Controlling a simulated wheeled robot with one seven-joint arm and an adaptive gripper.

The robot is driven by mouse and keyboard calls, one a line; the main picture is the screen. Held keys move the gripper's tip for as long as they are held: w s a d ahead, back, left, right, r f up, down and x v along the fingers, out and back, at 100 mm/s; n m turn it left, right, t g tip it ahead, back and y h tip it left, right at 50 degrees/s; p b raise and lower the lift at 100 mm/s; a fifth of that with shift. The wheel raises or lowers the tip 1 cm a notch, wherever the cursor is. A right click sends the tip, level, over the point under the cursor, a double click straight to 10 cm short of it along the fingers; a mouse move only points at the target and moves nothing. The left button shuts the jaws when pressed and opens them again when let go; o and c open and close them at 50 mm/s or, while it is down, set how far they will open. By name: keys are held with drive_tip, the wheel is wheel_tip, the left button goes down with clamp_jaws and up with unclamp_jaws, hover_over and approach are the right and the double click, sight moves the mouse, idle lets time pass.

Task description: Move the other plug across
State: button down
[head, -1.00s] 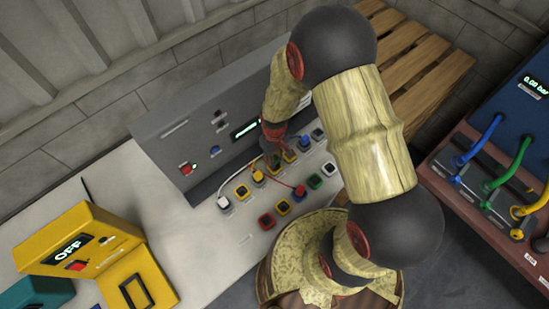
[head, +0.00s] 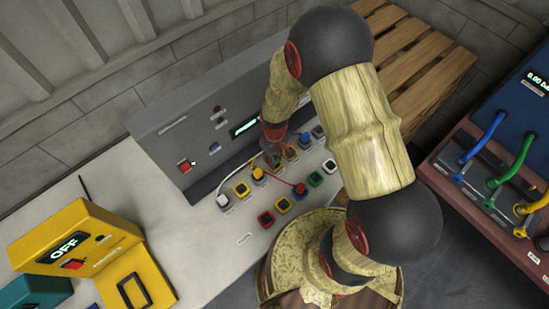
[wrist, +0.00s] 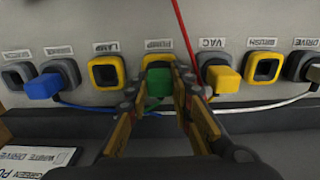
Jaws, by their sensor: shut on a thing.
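My gripper (wrist: 172,100) is shut on the green plug (wrist: 158,84), with one finger on each side of it. The plug is at the yellow-framed PUMP socket (wrist: 160,60); I cannot tell whether it is fully seated. In the head view my gripper (head: 276,155) is over the upper socket row of the grey panel (head: 165,125) and mostly hides the plug. A yellow plug (wrist: 222,80) sits at VAC and a blue plug (wrist: 42,87) sits further left. The LAMP socket (wrist: 106,72) and BRUSH socket (wrist: 260,72) are empty.
A red cable (wrist: 186,40) runs close past my right finger. A white plug (head: 223,200) and a red plug (head: 301,189) sit in other sockets. A yellow box (head: 80,240) reading OFF is at left. A blue unit with cables (head: 520,100) is at right.

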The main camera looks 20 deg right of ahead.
drive_tip(key=shift+f, duration=0.15)
drive_tip(key=c, duration=1.6)
unclamp_jaws()
drive_tip(key=shift+o, duration=0.5)
wheel_tip(320, 180, up, 12)
drive_tip(key=shift+s, duration=0.1)
